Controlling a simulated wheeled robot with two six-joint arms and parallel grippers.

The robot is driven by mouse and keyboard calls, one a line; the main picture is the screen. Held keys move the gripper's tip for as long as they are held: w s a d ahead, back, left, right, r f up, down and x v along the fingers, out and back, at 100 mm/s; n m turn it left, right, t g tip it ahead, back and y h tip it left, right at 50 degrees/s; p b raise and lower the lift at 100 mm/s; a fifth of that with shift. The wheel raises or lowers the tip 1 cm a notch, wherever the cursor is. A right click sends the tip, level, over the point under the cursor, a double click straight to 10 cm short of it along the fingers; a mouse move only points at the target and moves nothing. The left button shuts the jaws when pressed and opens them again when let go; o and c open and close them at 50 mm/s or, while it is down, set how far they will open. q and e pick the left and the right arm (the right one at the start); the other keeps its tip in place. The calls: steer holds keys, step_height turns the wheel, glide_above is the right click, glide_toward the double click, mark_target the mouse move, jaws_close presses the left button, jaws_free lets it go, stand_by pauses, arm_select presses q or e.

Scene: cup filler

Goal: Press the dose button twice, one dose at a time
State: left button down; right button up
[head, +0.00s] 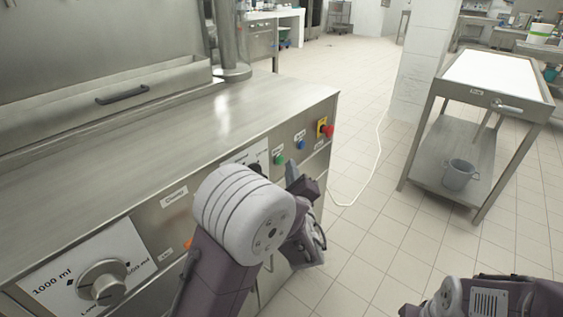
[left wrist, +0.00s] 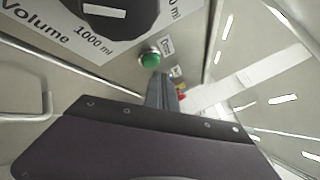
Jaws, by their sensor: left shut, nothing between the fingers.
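The green button (head: 279,160) is on the front panel of the steel machine, beside a small label I cannot read clearly. It also shows in the left wrist view (left wrist: 149,60), just past the fingertips. My left gripper (head: 292,172) is shut and empty, in front of the panel near this button. In the left wrist view its closed fingers (left wrist: 161,86) point toward the panel, just below and right of the button. I cannot tell whether they touch anything. Of my right arm only a part shows at the bottom right; its gripper is out of view.
A blue button (head: 301,144) and a red knob on a yellow plate (head: 322,126) are further right on the panel. A volume dial (head: 102,283) is at the lower left. A cart (head: 437,121) with a grey mug (head: 459,174) on its shelf stands right.

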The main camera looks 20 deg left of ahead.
arm_select(q)
steer(key=shift+a, duration=0.1)
steer(key=shift+w+a+b, duration=0.15)
steer(key=shift+a+b, duration=0.15)
steer(key=shift+a, duration=0.05)
steer(key=shift+a, duration=0.25)
stand_by(0.5)
steer(key=shift+d, duration=0.15)
steer(key=shift+s+d+b, duration=0.2)
steer(key=shift+d+b, duration=0.2)
steer(key=shift+d, duration=0.15)
